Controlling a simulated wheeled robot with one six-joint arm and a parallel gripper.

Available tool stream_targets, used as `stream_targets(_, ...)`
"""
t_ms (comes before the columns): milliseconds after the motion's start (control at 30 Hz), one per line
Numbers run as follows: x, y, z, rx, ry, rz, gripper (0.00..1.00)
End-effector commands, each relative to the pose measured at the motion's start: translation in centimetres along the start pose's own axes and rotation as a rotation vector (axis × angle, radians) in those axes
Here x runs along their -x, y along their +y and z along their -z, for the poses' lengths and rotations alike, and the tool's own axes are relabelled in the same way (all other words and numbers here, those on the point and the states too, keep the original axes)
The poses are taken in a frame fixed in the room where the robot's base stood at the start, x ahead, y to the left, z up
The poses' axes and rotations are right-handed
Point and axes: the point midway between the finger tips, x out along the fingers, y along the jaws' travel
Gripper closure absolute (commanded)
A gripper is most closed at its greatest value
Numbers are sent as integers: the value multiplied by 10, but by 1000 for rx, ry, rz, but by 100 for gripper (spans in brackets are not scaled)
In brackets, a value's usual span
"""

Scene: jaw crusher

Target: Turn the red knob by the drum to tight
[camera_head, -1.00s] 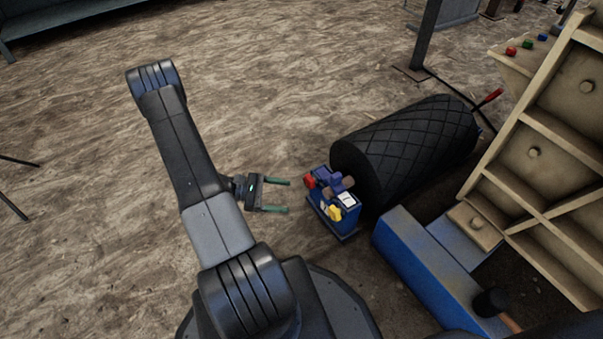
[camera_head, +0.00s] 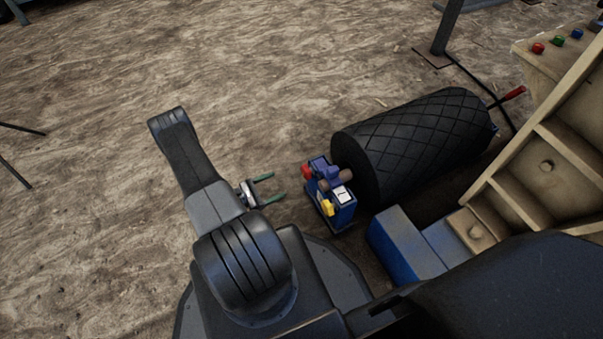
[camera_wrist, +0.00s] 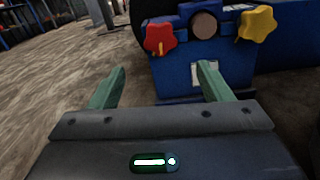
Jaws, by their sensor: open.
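The red knob (camera_head: 307,171) sits on the left side of a small blue unit (camera_head: 341,215) beside the black drum (camera_head: 415,140). In the wrist view the red knob (camera_wrist: 160,37) is a lobed handle on the upper left of the blue unit (camera_wrist: 175,75). A yellow knob (camera_head: 327,207) is on the same unit, and it also shows in the wrist view (camera_wrist: 257,24). My gripper (camera_head: 273,188) is open and empty, left of the unit and apart from the red knob. In the wrist view its green fingers (camera_wrist: 158,80) point toward the unit, below the red knob.
A blue beam (camera_head: 402,245) and a beige ribbed frame (camera_head: 547,165) stand to the right. A red-handled lever (camera_head: 513,93) is past the drum's far end. A dark post (camera_head: 447,28) rises at the back. The dirt ground (camera_head: 240,80) left of the unit is open.

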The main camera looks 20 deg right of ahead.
Motion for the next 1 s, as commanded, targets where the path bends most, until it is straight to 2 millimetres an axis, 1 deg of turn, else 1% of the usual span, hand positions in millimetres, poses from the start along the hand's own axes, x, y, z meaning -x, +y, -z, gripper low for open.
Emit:
stream_targets(33, -8, -1, 1, 1, 0, 5, 28)
stream_targets(100, -17, -1, 1, 1, 0, 5, 28)
stream_targets(700, -96, -1, 1, -2, 0, 5, 28)
stream_targets(833, -108, -1, 1, -1, 1, 5, 28)
stream_targets(1000, -116, -1, 0, 0, 1, 3, 28)
